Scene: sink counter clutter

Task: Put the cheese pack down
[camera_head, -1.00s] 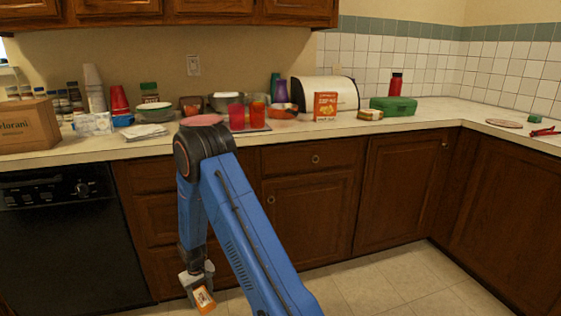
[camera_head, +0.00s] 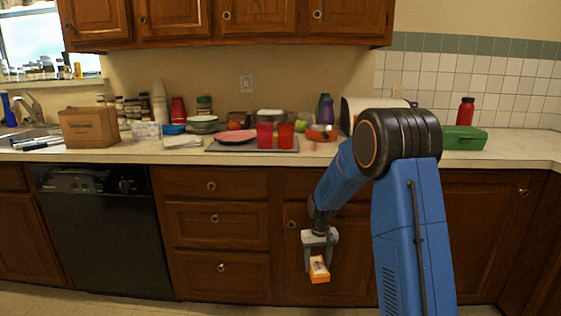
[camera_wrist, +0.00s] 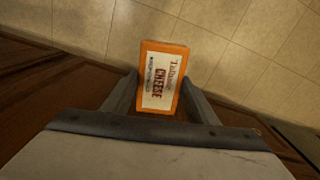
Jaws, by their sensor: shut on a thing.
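The cheese pack (camera_head: 319,270) is a small orange block with a white label. My gripper (camera_head: 320,257) is shut on it and holds it in the air in front of the wooden cabinet doors, below the counter top. In the wrist view the cheese pack (camera_wrist: 162,78) sits between the two fingers of my gripper (camera_wrist: 160,95), its label with the word CHEESE facing the camera. Tiled floor shows beyond it.
The counter (camera_head: 340,152) holds a cardboard box (camera_head: 90,127), a tray (camera_head: 285,145) with red cups, a red plate (camera_head: 237,136), an orange pan (camera_head: 322,132), a green case (camera_head: 464,138) and a red bottle (camera_head: 466,111). A black dishwasher (camera_head: 100,235) is below at left.

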